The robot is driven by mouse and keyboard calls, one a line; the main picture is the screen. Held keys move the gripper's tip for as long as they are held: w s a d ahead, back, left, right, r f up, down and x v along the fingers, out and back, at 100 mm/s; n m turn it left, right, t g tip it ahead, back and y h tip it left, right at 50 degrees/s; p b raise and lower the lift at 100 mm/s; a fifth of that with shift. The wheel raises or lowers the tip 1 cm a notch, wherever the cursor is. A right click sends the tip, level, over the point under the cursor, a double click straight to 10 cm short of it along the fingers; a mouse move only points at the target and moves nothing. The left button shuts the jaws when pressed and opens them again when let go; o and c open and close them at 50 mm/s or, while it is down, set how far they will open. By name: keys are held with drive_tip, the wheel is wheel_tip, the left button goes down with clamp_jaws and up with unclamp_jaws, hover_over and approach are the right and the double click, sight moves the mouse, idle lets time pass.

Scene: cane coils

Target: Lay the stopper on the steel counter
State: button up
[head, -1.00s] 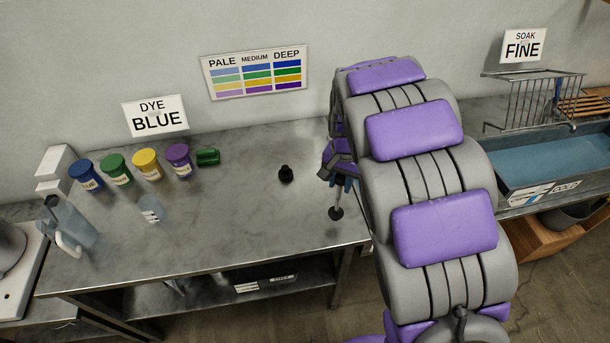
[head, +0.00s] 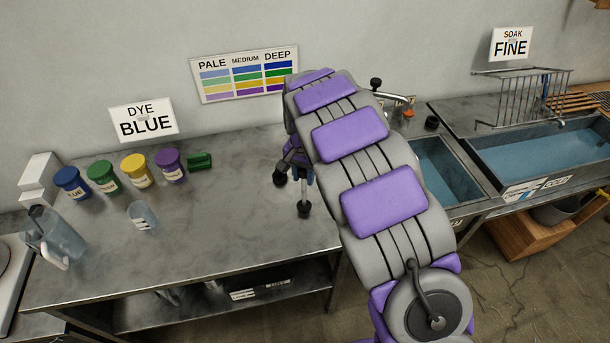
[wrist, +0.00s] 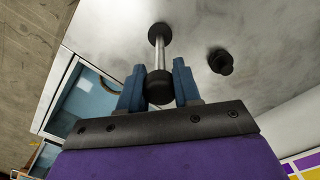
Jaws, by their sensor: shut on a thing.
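My gripper (head: 303,178) hangs over the right end of the steel counter (head: 215,235), pointing down. Its blue fingers (wrist: 158,92) are shut on the black upper knob of the stopper (wrist: 160,58), a thin steel stem with a black disc at its far end. In the head view the stopper's disc (head: 304,210) shows below the fingers, close to the counter top; I cannot tell whether it touches. The stem stands about upright. My arm hides the counter's back right corner.
A small black knobbed piece (wrist: 220,62) stands on the counter beside the stopper; it also shows in the head view (head: 280,180). Several dye tubs (head: 136,171), a green block (head: 199,161), a beaker (head: 142,217) and a pitcher (head: 47,238) are left. The counter's middle is clear. A water-filled sink (head: 447,168) lies right.

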drive_tip(key=shift+a, duration=0.35)
drive_tip(key=shift+d, duration=0.2)
drive_tip(key=o, duration=0.7)
drive_tip(key=shift+d, duration=0.25)
drive_tip(key=o, duration=0.4)
drive_tip(key=shift+d, duration=0.45)
drive_tip(key=shift+c, duration=0.2)
drive_tip(key=shift+a, duration=0.5)
drive_tip(key=shift+a+r, duration=0.2)
drive_tip(key=shift+r, duration=0.05)
drive_tip(key=r, duration=0.3)
drive_tip(key=r+p, duration=0.1)
drive_tip(key=r, duration=0.3)
drive_tip(key=r+p, duration=0.1)
drive_tip(key=r, duration=0.3)
drive_tip(key=shift+d, duration=0.4)
drive_tip(key=s+d+r, duration=0.3)
drive_tip(key=s+d, duration=0.3)
drive_tip(key=s, duration=0.3)
drive_tip(key=s+d+r, duration=0.4)
drive_tip(key=s+d, duration=0.3)
drive_tip(key=s, duration=0.2)
drive_tip(key=s+d+f+n+g, duration=0.1)
drive_tip(key=s+n, duration=0.1)
drive_tip(key=s, duration=0.9)
drive_tip(key=s+d+f+n, duration=0.2)
drive_tip(key=s, duration=0.9)
drive_tip(key=shift+f+g, duration=0.25)
drive_tip(key=shift+g, duration=0.15)
